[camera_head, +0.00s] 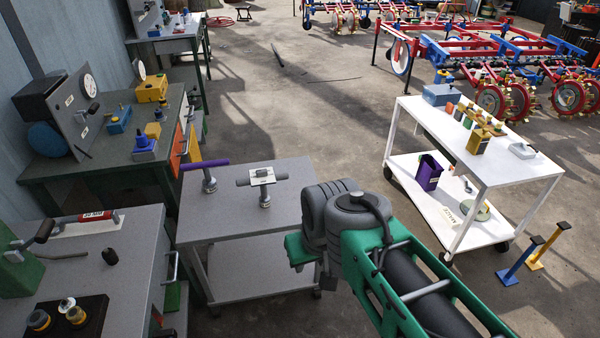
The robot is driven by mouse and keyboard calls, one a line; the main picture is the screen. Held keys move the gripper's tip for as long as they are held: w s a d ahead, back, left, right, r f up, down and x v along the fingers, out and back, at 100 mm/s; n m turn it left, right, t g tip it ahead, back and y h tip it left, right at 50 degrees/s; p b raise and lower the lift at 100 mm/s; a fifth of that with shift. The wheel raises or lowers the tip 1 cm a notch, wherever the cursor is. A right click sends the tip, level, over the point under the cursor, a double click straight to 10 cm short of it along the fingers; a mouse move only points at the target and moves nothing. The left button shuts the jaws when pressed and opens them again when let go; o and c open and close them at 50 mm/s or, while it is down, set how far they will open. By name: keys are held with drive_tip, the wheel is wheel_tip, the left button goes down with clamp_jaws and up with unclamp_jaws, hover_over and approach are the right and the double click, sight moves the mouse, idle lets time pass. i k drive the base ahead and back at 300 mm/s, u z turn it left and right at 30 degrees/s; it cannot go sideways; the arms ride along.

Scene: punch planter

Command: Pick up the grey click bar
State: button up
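The grey click bar (243,181) lies level across the top of a short post on the grey cart (235,225). A pale label plate (262,175) covers its middle, and a grey end shows on each side. To its left, a purple bar (207,165) sits across a similar post on the same cart. My green and dark grey arm reaches in from the lower right, with its rounded grey joint right of the cart. My gripper cannot be made out in this view, and nothing is seen touching the grey bar.
A workbench (75,250) with a dark block and small parts stands at left, close to the cart. A green-topped bench (100,165) is behind it. A white trolley (510,172) stands at right. Open floor lies behind the grey cart.

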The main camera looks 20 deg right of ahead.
sight(264, 198)
drive_tip(key=z, duration=0.3)
drive_tip(key=i, duration=0.75)
drive_tip(key=u, duration=0.7)
drive_tip(key=i, duration=0.5)
drive_tip(key=u, duration=0.55)
